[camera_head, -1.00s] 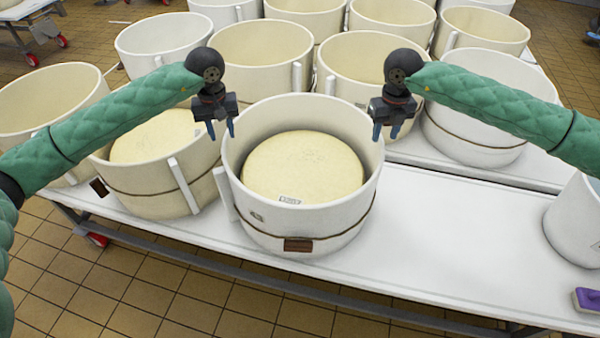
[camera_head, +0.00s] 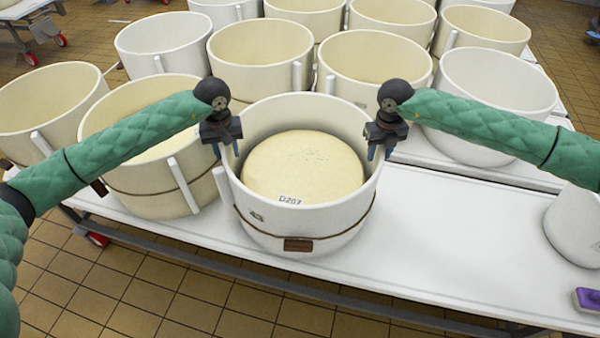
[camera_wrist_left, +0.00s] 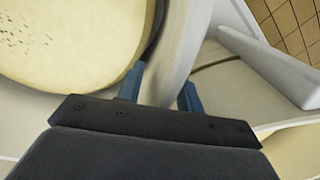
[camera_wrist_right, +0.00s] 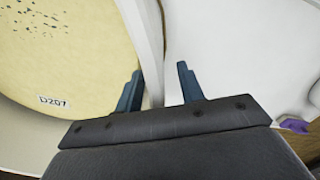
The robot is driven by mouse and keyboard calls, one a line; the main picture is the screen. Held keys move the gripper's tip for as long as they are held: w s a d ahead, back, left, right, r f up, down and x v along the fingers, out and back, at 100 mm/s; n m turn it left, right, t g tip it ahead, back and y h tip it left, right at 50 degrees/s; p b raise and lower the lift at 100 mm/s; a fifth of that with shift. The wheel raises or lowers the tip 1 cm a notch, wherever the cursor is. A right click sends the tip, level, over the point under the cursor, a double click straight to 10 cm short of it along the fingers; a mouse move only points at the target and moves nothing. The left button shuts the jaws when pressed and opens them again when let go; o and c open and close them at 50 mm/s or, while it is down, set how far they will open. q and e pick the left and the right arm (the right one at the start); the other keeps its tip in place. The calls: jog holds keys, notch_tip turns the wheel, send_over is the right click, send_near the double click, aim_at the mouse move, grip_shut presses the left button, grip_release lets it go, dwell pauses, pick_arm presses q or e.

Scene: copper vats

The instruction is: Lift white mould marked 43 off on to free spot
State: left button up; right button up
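The white mould (camera_head: 330,228) stands upright on the front table and holds a pale round cheese (camera_head: 300,165) labelled D207. My right gripper (camera_head: 380,152) is open at the right rim, likewise around the wall in the right wrist view (camera_wrist_right: 157,88). Neither is visibly clamped.
A cream mould (camera_head: 150,190) stands close on the left. More moulds stand behind, including a white one (camera_head: 480,140) at the back right. The white table top (camera_head: 450,235) is bare to the right, up to a white vessel (camera_head: 575,225) and a purple brush (camera_head: 588,299).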

pick_arm(q)
grip_shut()
pick_arm(e)
grip_shut()
pick_arm(q)
jog(key=shift+r, duration=0.1)
pick_arm(e)
jog(key=shift+r, duration=0.1)
dwell(0.9)
